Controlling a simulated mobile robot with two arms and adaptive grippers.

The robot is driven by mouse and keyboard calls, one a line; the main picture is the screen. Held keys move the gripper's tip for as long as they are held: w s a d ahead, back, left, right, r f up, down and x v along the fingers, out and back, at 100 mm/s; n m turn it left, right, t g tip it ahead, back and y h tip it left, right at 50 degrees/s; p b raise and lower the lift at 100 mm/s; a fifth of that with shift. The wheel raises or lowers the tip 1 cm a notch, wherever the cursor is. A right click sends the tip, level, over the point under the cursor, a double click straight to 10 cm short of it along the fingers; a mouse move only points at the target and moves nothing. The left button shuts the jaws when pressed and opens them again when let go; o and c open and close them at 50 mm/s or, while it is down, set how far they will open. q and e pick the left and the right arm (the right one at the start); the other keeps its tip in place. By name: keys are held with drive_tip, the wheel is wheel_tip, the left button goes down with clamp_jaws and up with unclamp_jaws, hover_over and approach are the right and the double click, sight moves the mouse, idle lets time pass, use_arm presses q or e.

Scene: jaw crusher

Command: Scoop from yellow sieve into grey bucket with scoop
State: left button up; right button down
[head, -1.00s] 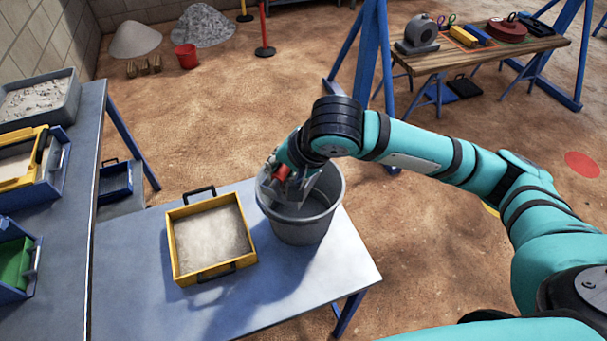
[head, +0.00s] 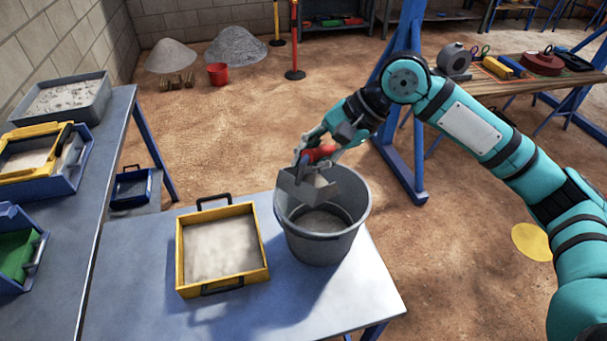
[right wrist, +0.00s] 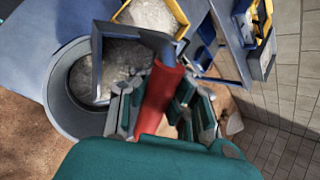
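The yellow sieve (head: 181,258) with black handles lies on the blue-grey table and holds pale, fine material. The grey bucket (head: 340,247) stands just right of it, with some grey material at its bottom. My right gripper (head: 318,155) is shut on the red handle of the scoop (head: 298,188), over the bucket's left rear rim. The scoop's grey metal pan is above the bucket opening, and some pale material shows in it. In the right wrist view the red handle (right wrist: 160,97) sits between the fingers and the pan frames grey material. My left gripper is out of view.
A side table at left carries a grey tray (head: 101,96) of grey material, another yellow sieve (head: 62,131) in a blue box and a green item (head: 15,257). A blue post (head: 402,165) stands behind my right arm. The front of the near table (head: 140,300) is bare.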

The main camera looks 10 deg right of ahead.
drive_tip(key=shift+w+d+g+y+b, duration=0.4)
drive_tip(key=shift+w+d+y+b, duration=0.15)
drive_tip(key=shift+b, duration=0.5)
drive_tip(key=y+p, duration=0.1)
drive_tip(key=p, duration=0.1)
drive_tip(key=d+m+g+p, duration=0.1)
drive_tip(key=shift+w+r+y+p, duration=0.25)
drive_tip(key=shift+w+y+p, duration=0.1)
drive_tip(key=shift+w+p, duration=0.05)
drive_tip(key=shift+w+d+f+m+g+y+p, duration=0.3)
drive_tip(key=shift+w+d+g+y+p, duration=0.15)
drive_tip(key=shift+d+y+p, duration=0.4)
drive_tip(key=shift+w+d+f+y+p, duration=0.2)
drive_tip(key=shift+w+f+y+p, duration=0.05)
drive_tip(key=shift+w+y+p, duration=0.2)
